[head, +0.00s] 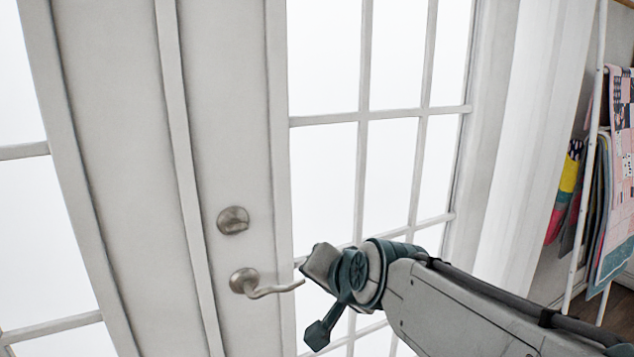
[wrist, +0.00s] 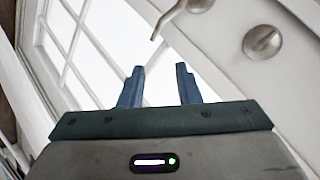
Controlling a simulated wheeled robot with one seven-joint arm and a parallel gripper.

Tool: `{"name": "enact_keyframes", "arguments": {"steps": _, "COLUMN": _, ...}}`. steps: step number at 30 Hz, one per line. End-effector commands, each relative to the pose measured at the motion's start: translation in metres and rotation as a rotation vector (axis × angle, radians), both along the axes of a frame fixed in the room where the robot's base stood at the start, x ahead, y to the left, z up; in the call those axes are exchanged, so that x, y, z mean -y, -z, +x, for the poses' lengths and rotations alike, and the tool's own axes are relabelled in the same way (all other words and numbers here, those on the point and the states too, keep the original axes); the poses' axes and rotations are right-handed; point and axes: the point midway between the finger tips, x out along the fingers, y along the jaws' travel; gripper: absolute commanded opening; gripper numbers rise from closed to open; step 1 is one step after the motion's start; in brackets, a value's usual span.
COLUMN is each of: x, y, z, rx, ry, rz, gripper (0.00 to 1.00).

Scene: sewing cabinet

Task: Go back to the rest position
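My gripper (wrist: 160,82) shows in the wrist view with its two blue-grey fingers apart and nothing between them. In the head view my arm reaches in from the lower right, and the gripper end (head: 318,337) hangs low in front of the door's glass panes. A metal lever handle (head: 262,284) is on the white door, just left of my wrist. The handle also shows at the top of the wrist view (wrist: 178,12), beyond the fingertips and apart from them. The finger opening cannot be made out in the head view.
A round deadlock (head: 233,220) sits above the handle on the white door frame (head: 120,130). Glass panes (head: 325,190) fill both sides. At the right, a white ladder rack (head: 590,160) holds quilts (head: 620,150) and fabrics. A bit of wooden floor (head: 622,300) shows at the lower right.

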Motion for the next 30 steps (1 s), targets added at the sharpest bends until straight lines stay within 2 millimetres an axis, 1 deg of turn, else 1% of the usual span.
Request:
{"name": "enact_keyframes", "arguments": {"steps": 1, "x": 0.015, "y": -0.012, "z": -0.008, "rx": -0.037, "ry": -0.014, "rz": -0.063, "gripper": 0.30}}
{"name": "enact_keyframes", "arguments": {"steps": 5, "x": 0.051, "y": -0.007, "z": -0.034, "rx": -0.149, "ry": -0.076, "rz": -0.232, "gripper": 0.30}}
{"name": "enact_keyframes", "arguments": {"steps": 9, "x": 0.088, "y": -0.005, "z": -0.069, "rx": -0.283, "ry": -0.152, "rz": -0.387, "gripper": 0.30}}
{"name": "enact_keyframes", "arguments": {"steps": 12, "x": 0.111, "y": -0.004, "z": -0.094, "rx": -0.376, "ry": -0.207, "rz": -0.473, "gripper": 0.30}}
{"name": "enact_keyframes", "arguments": {"steps": 15, "x": 0.127, "y": -0.004, "z": -0.115, "rx": -0.450, "ry": -0.253, "rz": -0.530, "gripper": 0.30}}
{"name": "enact_keyframes", "arguments": {"steps": 18, "x": 0.136, "y": -0.003, "z": -0.129, "rx": -0.500, "ry": -0.284, "rz": -0.563, "gripper": 0.30}}
{"name": "enact_keyframes", "arguments": {"steps": 21, "x": 0.141, "y": -0.001, "z": -0.135, "rx": -0.523, "ry": -0.300, "rz": -0.580, "gripper": 0.30}}
{"name": "enact_keyframes", "arguments": {"steps": 30, "x": 0.141, "y": 0.001, "z": -0.136, "rx": -0.527, "ry": -0.302, "rz": -0.582, "gripper": 0.30}}
